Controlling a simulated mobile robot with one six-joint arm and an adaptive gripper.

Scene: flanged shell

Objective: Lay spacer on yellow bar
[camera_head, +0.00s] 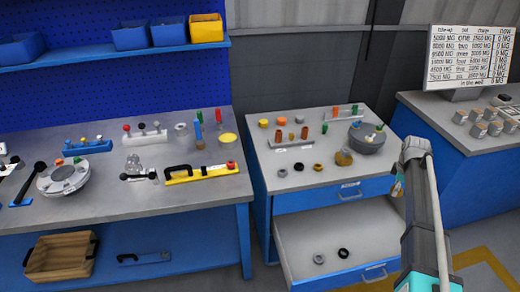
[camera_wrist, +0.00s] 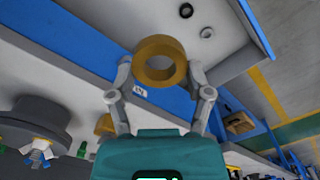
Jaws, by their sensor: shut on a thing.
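A brass-coloured ring (camera_wrist: 160,44), which looks like the spacer, is held between the two fingertips of my gripper (camera_wrist: 160,72) in the wrist view. Its hole faces the camera. In the head view my arm rises at the right, and the gripper end (camera_head: 398,184) is small and partly hidden by the arm, beside the right drawer cabinet. The yellow bar (camera_head: 213,174) lies on the left workbench near its front right.
The left workbench (camera_head: 110,201) holds a round grey flanged part (camera_head: 62,179), a clear part and racks of pegs. The middle cabinet (camera_head: 330,180) carries several rings and a grey drum (camera_head: 367,138). Its lower drawer (camera_head: 345,235) is open with two rings inside. A gap separates bench and cabinet.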

